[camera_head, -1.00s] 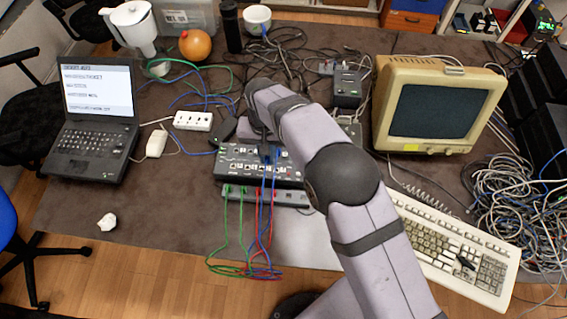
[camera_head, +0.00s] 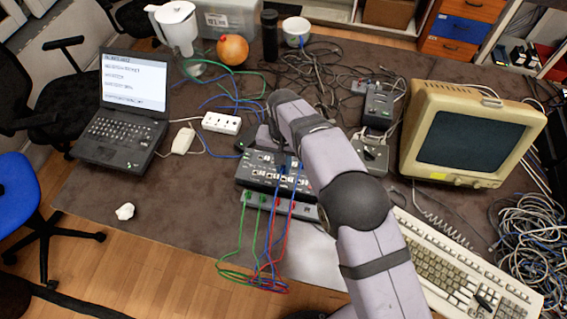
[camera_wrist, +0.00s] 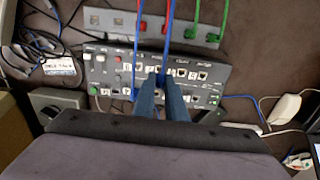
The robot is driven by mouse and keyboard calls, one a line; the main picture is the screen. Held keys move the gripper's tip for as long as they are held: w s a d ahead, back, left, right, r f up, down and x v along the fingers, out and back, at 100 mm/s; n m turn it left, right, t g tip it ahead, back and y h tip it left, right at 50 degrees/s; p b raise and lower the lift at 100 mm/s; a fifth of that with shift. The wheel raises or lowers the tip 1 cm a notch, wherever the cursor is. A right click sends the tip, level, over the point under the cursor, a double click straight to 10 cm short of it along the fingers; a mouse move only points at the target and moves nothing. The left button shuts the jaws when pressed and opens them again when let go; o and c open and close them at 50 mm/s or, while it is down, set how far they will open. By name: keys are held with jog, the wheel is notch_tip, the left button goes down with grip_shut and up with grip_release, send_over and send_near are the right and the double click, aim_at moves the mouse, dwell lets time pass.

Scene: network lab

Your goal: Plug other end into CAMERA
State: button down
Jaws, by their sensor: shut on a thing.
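The dark panel with labelled ports (camera_head: 262,184) lies mid-table in the head view, and it fills the middle of the wrist view (camera_wrist: 215,75). Its labels are too small for me to read, so I cannot tell which port is CAMERA. My gripper (camera_wrist: 159,84) points down at the panel. Its two fingers are close together on a blue cable's plug (camera_wrist: 161,79), mostly hidden between them. I cannot tell whether the plug is seated in a port. The blue cable (camera_wrist: 170,38) runs up to the grey strip (camera_wrist: 120,22). In the head view my arm partly covers the panel.
Another blue cable enters the panel beside my fingers (camera_wrist: 135,70). A power strip (camera_head: 221,122), laptop (camera_head: 122,115), beige monitor (camera_head: 470,135) and keyboard (camera_head: 450,272) stand around.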

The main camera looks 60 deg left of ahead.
aim_at(283, 173)
jog(key=shift+f+b, duration=0.6)
jog(key=shift+f, duration=0.75)
jog(key=shift+f+b, duration=0.75)
jog(key=shift+f, duration=0.2)
dwell(1.4)
jog(key=c, duration=1.7)
grip_release()
jog(key=shift+r, duration=0.1)
jog(key=shift+r+b, duration=1.1)
jog(key=shift+r, duration=2.5)
